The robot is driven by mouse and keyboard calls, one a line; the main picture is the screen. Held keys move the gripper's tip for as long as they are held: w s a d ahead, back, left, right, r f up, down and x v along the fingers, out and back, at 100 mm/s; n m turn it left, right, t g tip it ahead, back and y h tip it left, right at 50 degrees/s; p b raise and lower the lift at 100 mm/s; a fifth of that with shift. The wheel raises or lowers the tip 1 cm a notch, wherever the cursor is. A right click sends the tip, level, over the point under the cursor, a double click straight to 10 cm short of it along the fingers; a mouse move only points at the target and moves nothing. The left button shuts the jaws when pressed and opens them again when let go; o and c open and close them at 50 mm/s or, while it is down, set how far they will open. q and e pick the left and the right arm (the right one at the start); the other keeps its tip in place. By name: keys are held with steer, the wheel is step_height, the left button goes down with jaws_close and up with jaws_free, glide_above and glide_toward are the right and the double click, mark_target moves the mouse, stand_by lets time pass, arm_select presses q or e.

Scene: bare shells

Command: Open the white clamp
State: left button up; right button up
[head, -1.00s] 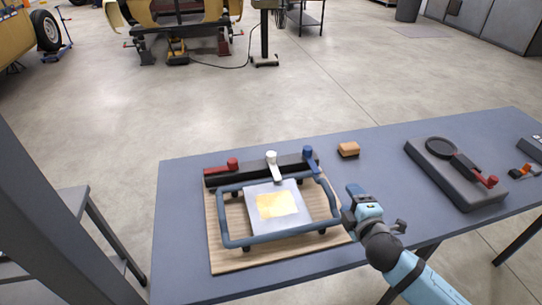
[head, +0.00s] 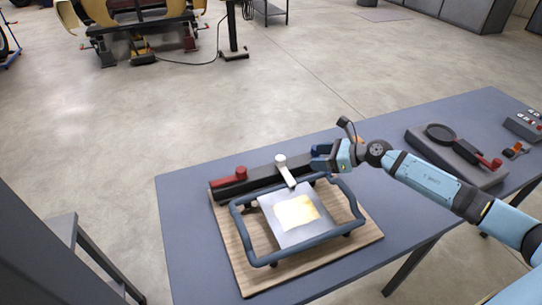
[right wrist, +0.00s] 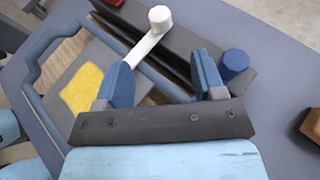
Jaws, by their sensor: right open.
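The white clamp (head: 286,172) has a round white knob and a white arm that slants down onto the blue frame's edge and the grey plate (head: 278,222). In the right wrist view the white clamp (right wrist: 147,40) lies ahead of the fingers, its arm's lower end partly behind the left finger. My right gripper (head: 321,157) is open and empty, just right of the white clamp; its blue fingers also show in the right wrist view (right wrist: 163,80). I cannot tell whether a finger touches the clamp. My left gripper is out of view.
A red clamp (head: 230,174) sits left on the same dark bar (head: 258,179). A blue clamp knob (right wrist: 235,63) is close by the right finger. The blue tube frame (head: 242,233) lies on a wooden board (head: 365,240). A grey device (head: 470,168) stands farther right.

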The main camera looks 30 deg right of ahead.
mark_target(282, 158)
steer(key=shift+w+a+f, duration=0.1)
steer(key=shift+w+a, duration=0.05)
steer(key=shift+a, duration=0.1)
steer(key=p+x, duration=0.2)
steer(key=x, duration=1.1)
jaws_close()
